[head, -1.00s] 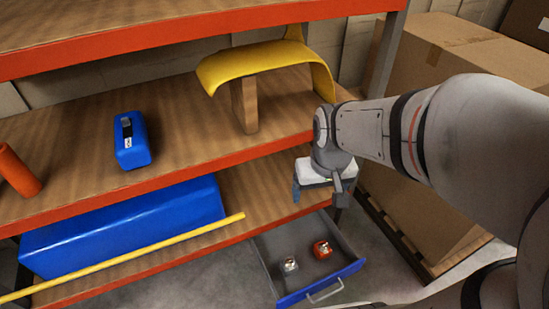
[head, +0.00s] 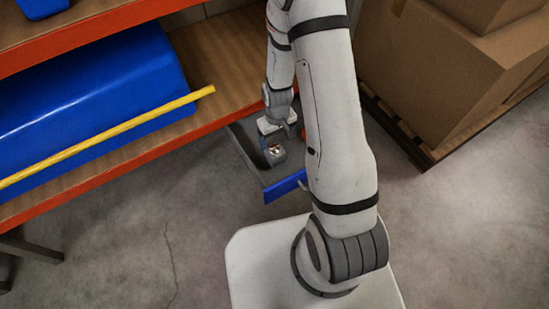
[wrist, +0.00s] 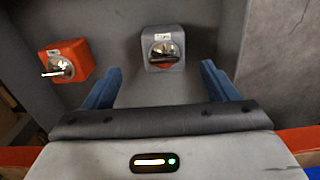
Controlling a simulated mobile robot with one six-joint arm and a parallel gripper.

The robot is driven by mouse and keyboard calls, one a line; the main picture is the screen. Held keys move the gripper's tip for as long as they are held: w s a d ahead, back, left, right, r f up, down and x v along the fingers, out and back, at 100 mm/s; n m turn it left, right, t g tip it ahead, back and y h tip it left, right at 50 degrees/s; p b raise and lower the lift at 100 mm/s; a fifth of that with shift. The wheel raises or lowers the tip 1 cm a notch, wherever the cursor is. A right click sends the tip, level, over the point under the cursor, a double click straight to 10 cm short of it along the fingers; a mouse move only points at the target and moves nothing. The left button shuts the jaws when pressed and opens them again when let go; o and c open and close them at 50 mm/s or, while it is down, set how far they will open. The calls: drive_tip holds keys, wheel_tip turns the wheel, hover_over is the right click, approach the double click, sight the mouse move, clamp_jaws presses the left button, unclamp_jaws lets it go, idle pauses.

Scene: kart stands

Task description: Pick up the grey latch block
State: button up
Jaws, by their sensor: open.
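The grey latch block (wrist: 164,62) sits in the open grey drawer, with a metal latch and a small label on its face. It also shows in the head view (head: 275,155), just in front of my gripper. In the wrist view my gripper (wrist: 161,72) is open and empty, its blue fingers spread to the left and right of the block. The block appears roughly centred ahead of the fingertips, and no contact shows.
The drawer's blue front (head: 284,187) is partly behind my arm. A yellow bar (head: 110,134) lies along the shelf edge (head: 120,165) beside a large blue case (head: 90,85). Cardboard boxes (head: 430,75) stand on a pallet at right. The floor at left is mostly clear.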

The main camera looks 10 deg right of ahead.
sight(275, 146)
drive_tip(key=f+b, duration=0.1)
drive_tip(key=f, duration=0.1)
drive_tip(key=f+b, duration=0.1)
drive_tip(key=f, duration=0.2)
drive_tip(key=f+b, duration=0.1)
drive_tip(key=f, duration=0.1)
drive_tip(key=shift+w+a+f+b, duration=0.1)
drive_tip(key=shift+a+f+b, duration=0.2)
drive_tip(key=shift+f+b, duration=0.1)
drive_tip(key=shift+r, duration=0.1)
drive_tip(key=shift+c, duration=0.3)
drive_tip(key=c, duration=1.1)
